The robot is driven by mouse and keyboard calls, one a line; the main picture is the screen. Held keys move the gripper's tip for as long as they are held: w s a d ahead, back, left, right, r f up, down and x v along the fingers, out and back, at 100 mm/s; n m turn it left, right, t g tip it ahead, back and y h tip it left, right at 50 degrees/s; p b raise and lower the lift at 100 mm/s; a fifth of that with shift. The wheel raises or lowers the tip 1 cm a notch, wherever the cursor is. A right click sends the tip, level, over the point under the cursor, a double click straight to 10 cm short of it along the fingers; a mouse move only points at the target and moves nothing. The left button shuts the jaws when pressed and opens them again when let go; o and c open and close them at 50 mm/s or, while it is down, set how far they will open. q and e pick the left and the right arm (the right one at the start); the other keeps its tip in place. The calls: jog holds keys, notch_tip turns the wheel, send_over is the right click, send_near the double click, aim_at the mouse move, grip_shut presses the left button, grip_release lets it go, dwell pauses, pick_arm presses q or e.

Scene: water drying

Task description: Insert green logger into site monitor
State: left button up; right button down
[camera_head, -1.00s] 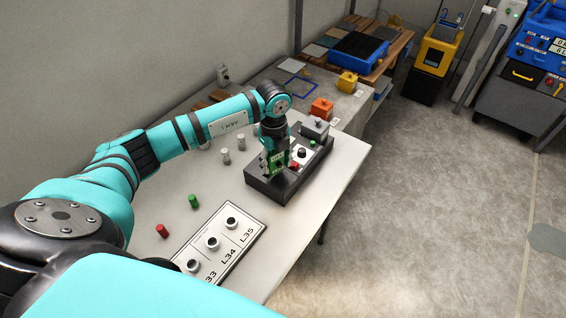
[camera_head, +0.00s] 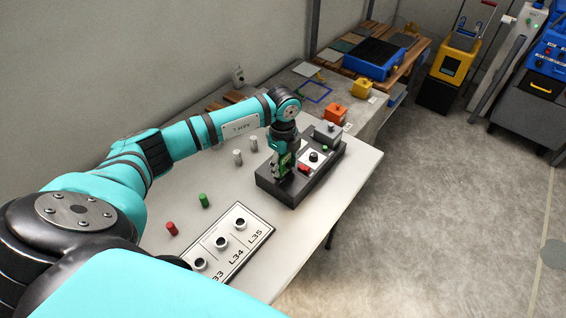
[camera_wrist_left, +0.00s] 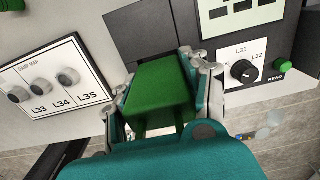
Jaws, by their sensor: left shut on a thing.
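The site monitor is a dark box (camera_head: 294,203) near the right side of the table, with a dial, a red part and a green button on top. My left gripper (camera_head: 280,173) is over the left end of its top. It is shut on the green logger (camera_wrist_left: 160,88), a green block between the fingers in the left wrist view. A bit of the green logger also shows beside the fingers in the head view. The logger's lower end is hidden, so I cannot tell whether it is in the monitor. My right gripper is not in view.
An orange box (camera_head: 334,114) sits beyond the monitor.

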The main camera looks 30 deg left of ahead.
aim_at(283, 174)
pick_arm(q)
jog(key=shift+f+b, duration=0.85)
jog(key=shift+f, duration=0.45)
jog(key=shift+s+d+f+b, duration=0.15)
jog(key=shift+s+f+b, duration=0.2)
jog(key=shift+f, duration=0.25)
jog(key=shift+c, duration=0.5)
jog(key=o, duration=1.1)
jog(key=shift+o, duration=1.4)
jog(key=shift+w+f, duration=0.15)
jog(key=shift+f, duration=0.05)
jog(key=shift+r, duration=0.15)
notch_tip(283, 174, up, 12)
jog(key=shift+w+r, duration=0.1)
jog(key=shift+w, duration=0.05)
